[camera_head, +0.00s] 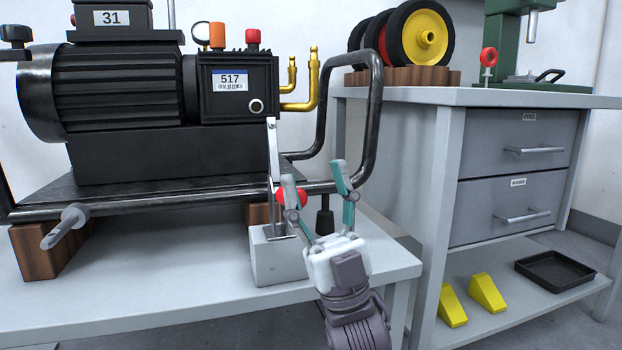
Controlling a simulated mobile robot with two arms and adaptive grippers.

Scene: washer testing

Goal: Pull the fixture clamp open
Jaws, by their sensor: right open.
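The fixture clamp has an upright silver lever (273,148) above a light grey block (276,262) near the table's right front corner. A red part (281,197) shows at the clamp, partly behind a finger. A black rubber-like tip (325,218) shows to the right, between the fingers. My right gripper (315,172) is open, its teal-and-grey fingers pointing up and away. Its left finger overlaps the clamp in the picture, just right of the lever; I cannot tell whether they touch. The right finger stands apart, before the black tube frame. My left gripper is not in view.
A black compressor (130,110) in a black tube frame (372,120) rests on wooden blocks (62,248) on the grey table (150,300). A grey bench with drawers (515,150) stands at right, holding wheels (418,38). Yellow wedges (487,293) and a black tray (555,270) lie on its lower shelf.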

